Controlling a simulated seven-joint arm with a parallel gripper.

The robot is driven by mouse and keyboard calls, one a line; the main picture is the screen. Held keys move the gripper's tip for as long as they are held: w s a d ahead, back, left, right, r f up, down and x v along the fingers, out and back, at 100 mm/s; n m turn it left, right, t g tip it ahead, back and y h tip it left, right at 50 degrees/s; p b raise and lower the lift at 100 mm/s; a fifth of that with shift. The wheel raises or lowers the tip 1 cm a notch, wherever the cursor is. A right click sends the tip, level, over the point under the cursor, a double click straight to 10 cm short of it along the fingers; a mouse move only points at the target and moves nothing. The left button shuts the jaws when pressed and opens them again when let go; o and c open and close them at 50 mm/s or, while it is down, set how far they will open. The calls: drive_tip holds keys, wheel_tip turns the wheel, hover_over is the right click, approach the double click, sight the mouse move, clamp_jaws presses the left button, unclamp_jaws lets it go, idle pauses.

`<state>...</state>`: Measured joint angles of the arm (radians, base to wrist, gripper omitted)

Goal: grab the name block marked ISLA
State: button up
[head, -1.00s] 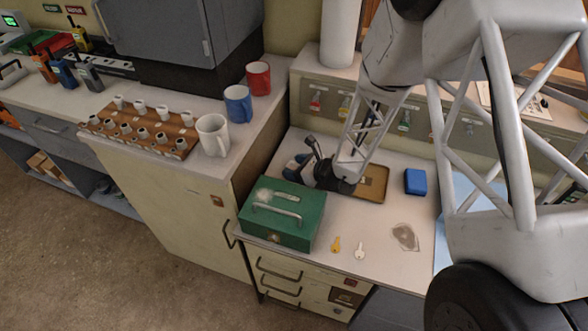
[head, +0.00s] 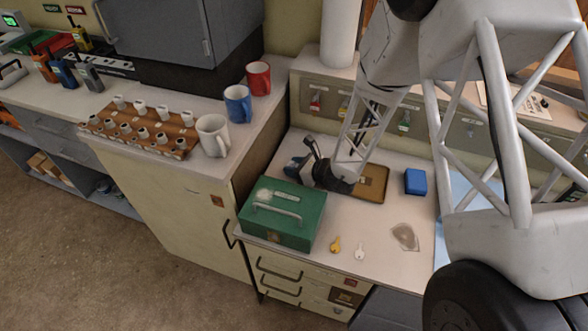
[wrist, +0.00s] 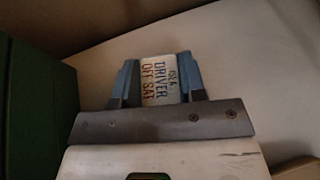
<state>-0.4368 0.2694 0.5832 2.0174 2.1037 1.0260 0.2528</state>
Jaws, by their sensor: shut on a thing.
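The white name block (wrist: 158,84) shows in the wrist view with dark lettering that reads ISLA, DRIVER, OFF SAT, turned sideways. My gripper (wrist: 160,80) has its two blue fingers on either side of the block, shut on it. In the head view my gripper (head: 297,164) is behind the green cash box, low by the desk top. The block cannot be made out there. Whether it touches the desk is unclear.
The green cash box (head: 283,222) stands close to my gripper; its side (wrist: 28,115) shows in the wrist view. A brown tray (head: 373,183) lies just right, with a blue box (head: 415,182) beyond. Keys (head: 336,245) lie at the desk front. A cabinet stands left.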

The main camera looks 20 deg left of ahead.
drive_tip(key=shift+r, duration=0.2)
drive_tip(key=shift+r, duration=4.8)
